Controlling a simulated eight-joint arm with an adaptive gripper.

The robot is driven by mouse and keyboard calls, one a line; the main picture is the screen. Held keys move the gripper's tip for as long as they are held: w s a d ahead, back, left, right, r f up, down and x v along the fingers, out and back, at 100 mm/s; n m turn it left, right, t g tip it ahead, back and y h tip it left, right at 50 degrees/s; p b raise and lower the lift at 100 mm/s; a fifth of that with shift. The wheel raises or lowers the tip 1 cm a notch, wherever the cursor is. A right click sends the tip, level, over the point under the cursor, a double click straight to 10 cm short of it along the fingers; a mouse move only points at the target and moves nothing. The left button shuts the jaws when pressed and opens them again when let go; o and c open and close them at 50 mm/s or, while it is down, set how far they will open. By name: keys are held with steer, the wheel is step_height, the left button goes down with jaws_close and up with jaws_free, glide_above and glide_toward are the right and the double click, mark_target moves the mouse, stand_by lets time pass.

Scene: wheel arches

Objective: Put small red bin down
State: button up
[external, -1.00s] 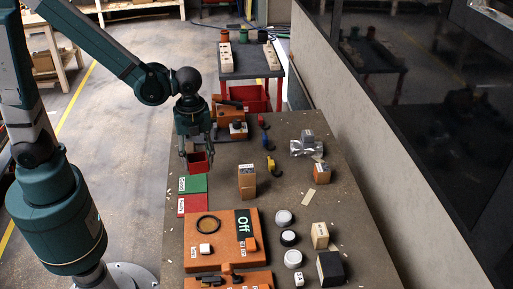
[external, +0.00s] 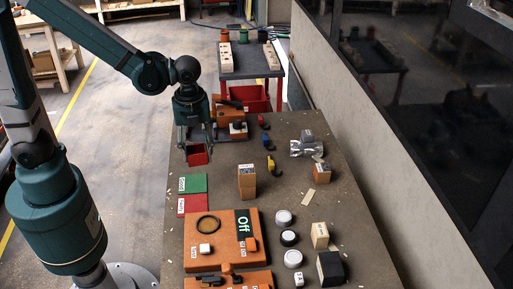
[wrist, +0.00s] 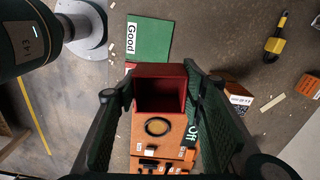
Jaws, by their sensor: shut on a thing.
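A small red bin (external: 197,155) hangs between the fingers of my gripper (external: 196,146), near the left edge of the table. In the wrist view my gripper (wrist: 155,95) is shut on the red bin (wrist: 160,72), and its open, empty inside faces the camera. The bin looks a little above the table top, just beyond the green "Good" pad (external: 193,183) in the external view; the exact gap cannot be told. The green pad also shows in the wrist view (wrist: 150,40).
A red pad (external: 193,205) lies in front of the green one. An orange panel marked "Off" (external: 222,255) fills the near left. A wooden block (external: 247,182), a yellow hook (external: 271,164) and an orange machine (external: 232,117) stand around. Bare table lies between them.

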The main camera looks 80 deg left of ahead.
mark_target(203, 147)
steer(key=shift+r, duration=0.7)
steer(key=shift+w+d+r, duration=0.1)
steer(key=shift+w+r, duration=0.05)
steer(key=shift+w, duration=0.45)
steer(key=shift+w+d+r, duration=0.1)
steer(key=shift+w+r, duration=0.05)
steer(key=shift+w, duration=0.45)
steer(key=shift+m, duration=0.3)
steer(key=w, duration=0.4)
steer(key=w+d, duration=0.1)
steer(key=w, duration=0.3)
steer(key=w+d+r+p, duration=0.1)
steer(key=w, duration=0.2)
steer(key=shift+w+d, duration=0.15)
steer(key=shift+w, duration=0.25)
steer(key=w+d+f+p, duration=0.1)
steer(key=w+d, duration=0.1)
steer(key=w, duration=0.5)
steer(key=w+d, duration=0.3)
steer(key=w, duration=0.4)
steer(key=shift+m, duration=0.4)
steer(key=shift+w+d+f, duration=0.1)
steer(key=shift+w+f, duration=0.2)
steer(key=shift+f, duration=0.65)
steer(key=shift+w+f, duration=0.3)
steer(key=shift+f, duration=0.6)
steer(key=shift+w+d+f, duration=0.1)
steer(key=shift+w+f, duration=0.2)
steer(key=shift+f, duration=0.65)
steer(key=shift+f, duration=0.1)
